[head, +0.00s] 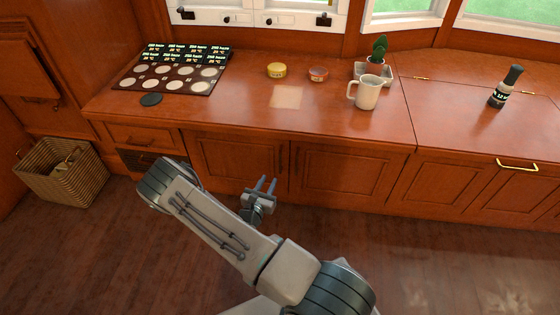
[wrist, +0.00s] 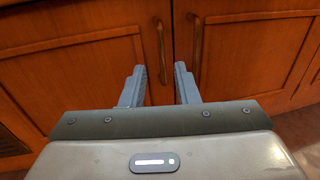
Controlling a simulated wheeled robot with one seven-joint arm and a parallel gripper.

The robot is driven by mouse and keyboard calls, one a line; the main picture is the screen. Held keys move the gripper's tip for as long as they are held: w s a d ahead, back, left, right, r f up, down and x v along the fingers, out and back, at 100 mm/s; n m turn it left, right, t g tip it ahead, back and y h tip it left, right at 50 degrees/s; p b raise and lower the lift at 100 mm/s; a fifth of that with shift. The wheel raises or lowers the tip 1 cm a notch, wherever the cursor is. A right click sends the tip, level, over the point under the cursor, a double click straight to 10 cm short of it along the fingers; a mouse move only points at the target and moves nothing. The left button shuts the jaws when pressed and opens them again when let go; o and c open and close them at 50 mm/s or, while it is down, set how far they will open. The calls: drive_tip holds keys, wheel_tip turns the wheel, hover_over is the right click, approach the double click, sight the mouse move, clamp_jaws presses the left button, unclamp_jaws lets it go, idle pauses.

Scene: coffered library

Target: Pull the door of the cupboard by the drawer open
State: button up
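The cupboard door beside the drawer (head: 143,137) is the left one of a wooden pair (head: 232,157), and it is shut. It also fills the left of the wrist view (wrist: 75,60). Its upright brass handle (wrist: 161,50) is near its right edge. My gripper (head: 267,183) is open and empty, in front of the doors and low down. In the wrist view its two fingers (wrist: 160,70) point at the doors, with the left door's handle showing between them. I see no contact with it; the exact gap is hard to judge.
The right door (head: 345,173) has its own handle (wrist: 197,45), close beside the left one. A wicker basket (head: 63,172) stands on the floor at left. The counter above holds a mug (head: 367,93), tins and a bottle (head: 506,88). The floor before the doors looks clear.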

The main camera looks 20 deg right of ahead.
sight(280, 159)
drive_tip(key=b+x, duration=0.3)
drive_tip(key=x, duration=0.8)
drive_tip(key=shift+d+f, duration=0.1)
drive_tip(key=shift+d, duration=0.1)
drive_tip(key=shift+x, duration=0.75)
clamp_jaws()
